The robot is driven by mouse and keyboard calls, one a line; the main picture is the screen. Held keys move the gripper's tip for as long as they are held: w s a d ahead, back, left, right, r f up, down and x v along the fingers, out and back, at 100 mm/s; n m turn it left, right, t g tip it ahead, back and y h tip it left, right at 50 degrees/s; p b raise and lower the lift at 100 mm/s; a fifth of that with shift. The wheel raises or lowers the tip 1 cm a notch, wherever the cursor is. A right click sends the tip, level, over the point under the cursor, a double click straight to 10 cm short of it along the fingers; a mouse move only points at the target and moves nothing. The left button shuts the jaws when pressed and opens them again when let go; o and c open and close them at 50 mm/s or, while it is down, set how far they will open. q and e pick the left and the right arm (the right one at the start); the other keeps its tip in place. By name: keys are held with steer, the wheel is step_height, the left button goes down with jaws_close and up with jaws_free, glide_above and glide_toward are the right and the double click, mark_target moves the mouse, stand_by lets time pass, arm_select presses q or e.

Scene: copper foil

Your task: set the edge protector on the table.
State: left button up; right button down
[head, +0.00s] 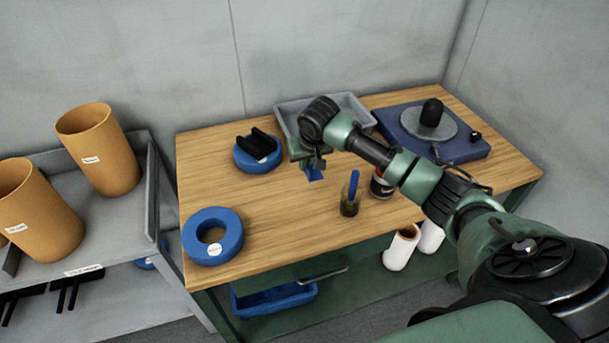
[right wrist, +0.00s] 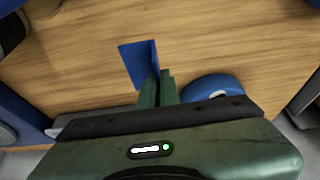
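The edge protector is a small blue angled piece (head: 314,174); it also shows in the right wrist view (right wrist: 139,64) as two thin plates meeting at a corner. My right gripper (head: 311,163) is shut on it and holds it over the middle of the wooden table (head: 290,215). In the right wrist view the green fingers (right wrist: 157,88) pinch its lower edge. Its height above the wood is hard to judge, and part of it is hidden by the fingers. My left gripper is not in view.
A grey tray (head: 350,104) sits behind my gripper. A jar with a blue handle (head: 350,205) and a dark can (head: 381,187) stand to the right. A blue ring (head: 226,222) is front left; another (head: 243,163) bears a black cradle. A blue turntable base (head: 462,151) is at right.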

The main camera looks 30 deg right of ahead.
mark_target(305, 187)
steer(key=shift+f+p, duration=0.3)
steer(key=shift+f, duration=2.75)
steer(key=shift+f, duration=0.1)
steer(key=c, duration=1.6)
jaws_free()
steer(key=shift+c, duration=0.2)
steer(key=b+v, duration=0.1)
steer(key=v, duration=1.1)
